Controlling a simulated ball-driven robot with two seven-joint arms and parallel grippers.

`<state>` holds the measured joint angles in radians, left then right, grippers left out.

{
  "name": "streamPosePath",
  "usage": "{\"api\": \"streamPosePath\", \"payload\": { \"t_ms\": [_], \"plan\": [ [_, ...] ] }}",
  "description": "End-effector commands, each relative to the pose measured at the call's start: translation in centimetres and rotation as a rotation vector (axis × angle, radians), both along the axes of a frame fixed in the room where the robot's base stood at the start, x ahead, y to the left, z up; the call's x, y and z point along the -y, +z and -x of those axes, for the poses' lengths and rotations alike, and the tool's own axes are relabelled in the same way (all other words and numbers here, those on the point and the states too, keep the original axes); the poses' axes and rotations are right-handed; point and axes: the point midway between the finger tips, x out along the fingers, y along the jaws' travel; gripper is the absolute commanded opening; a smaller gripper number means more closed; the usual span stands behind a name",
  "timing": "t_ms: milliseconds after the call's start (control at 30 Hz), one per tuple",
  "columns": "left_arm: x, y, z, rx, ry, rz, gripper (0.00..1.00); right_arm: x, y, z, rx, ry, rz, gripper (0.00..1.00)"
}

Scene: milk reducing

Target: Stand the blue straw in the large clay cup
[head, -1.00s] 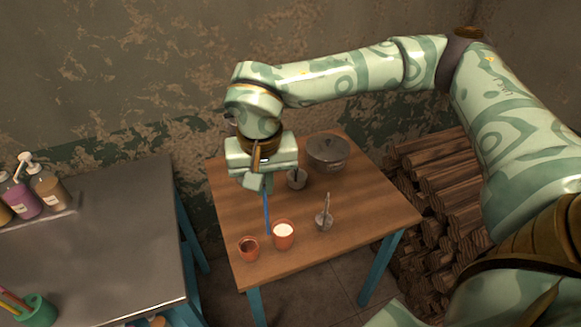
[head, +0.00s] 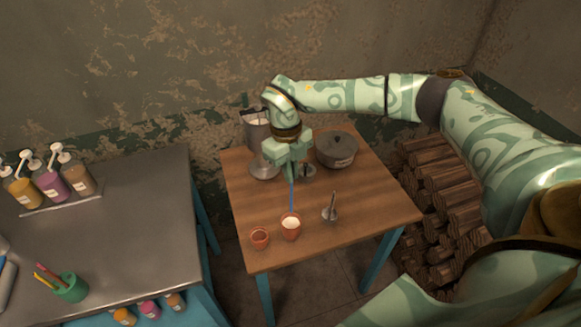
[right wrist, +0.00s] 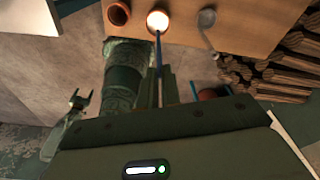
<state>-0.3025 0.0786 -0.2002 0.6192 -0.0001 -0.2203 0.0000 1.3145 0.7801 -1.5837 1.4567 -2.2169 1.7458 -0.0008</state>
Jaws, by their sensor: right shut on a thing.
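The large clay cup (head: 290,232), orange-brown with white contents, stands near the front of the wooden table. It also shows in the right wrist view (right wrist: 158,20). My right gripper (head: 288,168) is shut on the upper part of the blue straw (head: 291,198), which hangs nearly upright. The straw's lower end meets the cup's rim in the head view; I cannot tell whether it is inside, above or just behind it. My left gripper (right wrist: 80,102) shows with fingers apart and empty in the right wrist view, away from the cup.
A smaller clay cup (head: 260,239) stands close left of the large one. A metal counter (head: 120,225) is at left.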

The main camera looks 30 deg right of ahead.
Motion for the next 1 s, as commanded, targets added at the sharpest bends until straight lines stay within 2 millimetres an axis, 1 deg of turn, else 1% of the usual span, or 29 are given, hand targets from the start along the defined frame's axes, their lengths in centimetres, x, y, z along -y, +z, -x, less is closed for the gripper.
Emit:
{"api": "streamPosePath", "payload": {
  "t_ms": [267,400,567,1000],
  "plan": [
    [0.0,-2.4,0.1,-0.003,0.0,0.0,0.76,0.0,-2.4,0.0,0.0,0.005,0.0,0.0],
    [0.0,-4.0,0.2,-0.007,0.0,0.0,0.76,0.0,-3.8,0.0,-0.001,0.005,0.001,0.0],
    [0.0,-4.6,0.3,-0.008,0.0,-0.001,0.76,0.0,-5.3,0.1,-0.002,0.005,0.001,0.0],
    [-0.1,-6.9,0.6,-0.016,0.0,-0.001,0.76,-0.1,-10.1,0.0,-0.001,0.007,0.0,0.0]
  ]
}}
